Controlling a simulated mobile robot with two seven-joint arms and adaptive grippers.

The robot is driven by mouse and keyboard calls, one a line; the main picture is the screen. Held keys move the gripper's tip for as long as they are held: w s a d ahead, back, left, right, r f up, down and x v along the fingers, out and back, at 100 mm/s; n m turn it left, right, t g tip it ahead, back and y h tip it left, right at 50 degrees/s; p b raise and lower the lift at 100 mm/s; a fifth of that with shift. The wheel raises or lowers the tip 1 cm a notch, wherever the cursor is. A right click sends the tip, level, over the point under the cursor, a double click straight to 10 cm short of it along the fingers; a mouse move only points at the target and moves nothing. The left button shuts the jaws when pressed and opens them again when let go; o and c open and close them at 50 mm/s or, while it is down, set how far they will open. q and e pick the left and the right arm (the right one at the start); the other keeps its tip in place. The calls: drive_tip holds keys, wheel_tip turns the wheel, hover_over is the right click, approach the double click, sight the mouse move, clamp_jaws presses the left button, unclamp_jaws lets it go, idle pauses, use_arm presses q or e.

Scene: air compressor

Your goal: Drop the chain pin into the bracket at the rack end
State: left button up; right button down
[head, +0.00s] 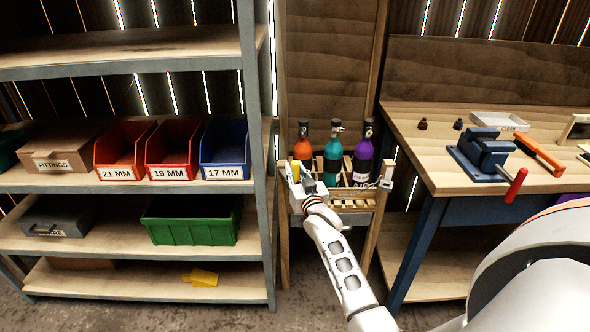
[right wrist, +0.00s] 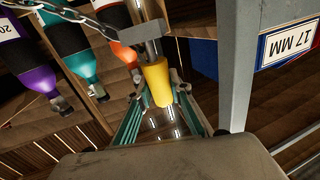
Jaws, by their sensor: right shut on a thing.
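The chain pin has a yellow grip (right wrist: 157,82) and a grey metal shaft. My right gripper (right wrist: 160,100) is shut on the yellow grip, at the left end of the bottle rack (head: 353,203). In the right wrist view the shaft meets a grey metal bracket (right wrist: 138,40); whether it sits inside the bracket's hole I cannot tell. A metal chain (right wrist: 92,20) runs from there past the bottles. In the head view the yellow grip (head: 295,167) shows just behind my right gripper (head: 306,182), which hides the bracket. My left gripper is not in view.
Orange (head: 304,148), teal (head: 333,160) and purple (head: 362,162) bottles stand in the rack. A grey shelf post (head: 251,80) is close on the left, with a blue 17 MM bin (head: 226,145) beyond. A workbench (head: 420,150) with a vise (head: 484,154) is on the right.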

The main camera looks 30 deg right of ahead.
drive_tip(key=shift+f+b, duration=0.45)
drive_tip(key=shift+f, duration=0.75)
idle(0.6)
drive_tip(key=c, duration=1.8)
unclamp_jaws()
drive_tip(key=shift+o, duration=0.2)
drive_tip(key=shift+s+f, duration=0.1)
drive_tip(key=v, duration=1.2)
drive_tip(key=s+a+f+n+g+y, duration=0.3)
drive_tip(key=s+a+f+n, duration=0.1)
drive_tip(key=s+a+f, duration=0.5)
drive_tip(key=s+a+f+n+g+y, duration=0.3)
drive_tip(key=s+a+f, duration=0.6)
drive_tip(key=s+f, duration=0.4)
drive_tip(key=s+n+y, duration=0.1)
drive_tip(key=s, duration=0.4)
drive_tip(key=shift+s+a+f+g, duration=0.15)
drive_tip(key=shift+s+a+g, duration=0.15)
drive_tip(key=shift+s+g, duration=0.1)
